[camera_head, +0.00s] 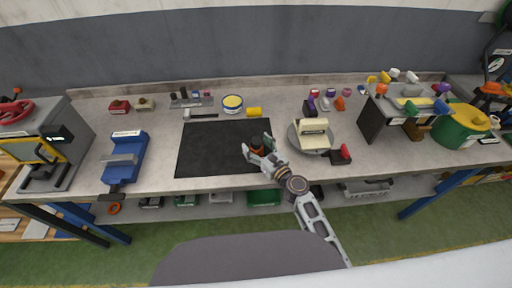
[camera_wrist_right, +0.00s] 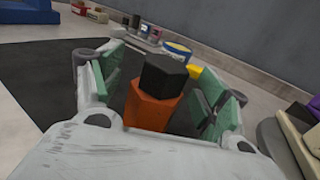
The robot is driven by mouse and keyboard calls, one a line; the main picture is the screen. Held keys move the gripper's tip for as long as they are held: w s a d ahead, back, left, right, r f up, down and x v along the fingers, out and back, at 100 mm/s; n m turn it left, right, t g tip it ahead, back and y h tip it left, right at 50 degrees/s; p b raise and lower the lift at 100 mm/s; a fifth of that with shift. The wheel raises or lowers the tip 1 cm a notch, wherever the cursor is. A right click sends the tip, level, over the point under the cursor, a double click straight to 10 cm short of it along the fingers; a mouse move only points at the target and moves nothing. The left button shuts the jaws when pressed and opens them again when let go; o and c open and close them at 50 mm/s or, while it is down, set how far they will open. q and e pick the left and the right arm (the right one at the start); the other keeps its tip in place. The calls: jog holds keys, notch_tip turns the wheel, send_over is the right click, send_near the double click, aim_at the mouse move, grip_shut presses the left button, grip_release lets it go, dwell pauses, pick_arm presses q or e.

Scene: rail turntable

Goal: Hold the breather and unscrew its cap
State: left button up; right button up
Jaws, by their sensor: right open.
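The breather stands upright on the black mat (camera_head: 210,150). In the right wrist view it has an orange six-sided body (camera_wrist_right: 152,109) and a black six-sided cap (camera_wrist_right: 163,74) on top. In the head view the breather (camera_head: 258,143) is small and partly covered by my gripper. My right gripper (camera_head: 257,147) is open, with its green-padded fingers on either side of the breather. In the right wrist view gaps show between the pads and the breather, and the lower part of the body is hidden by the gripper. My left gripper is not in view.
A turntable (camera_head: 296,143) with a cream block stands just right of my right gripper. A blue vise (camera_head: 124,157) is at the left. A yellow-topped tin (camera_head: 232,103) and a yellow piece (camera_head: 254,112) stand behind the mat. The mat's left part is clear.

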jog(key=shift+s, duration=0.15)
jog(key=shift+v, duration=5.8)
jog(key=shift+d, duration=0.15)
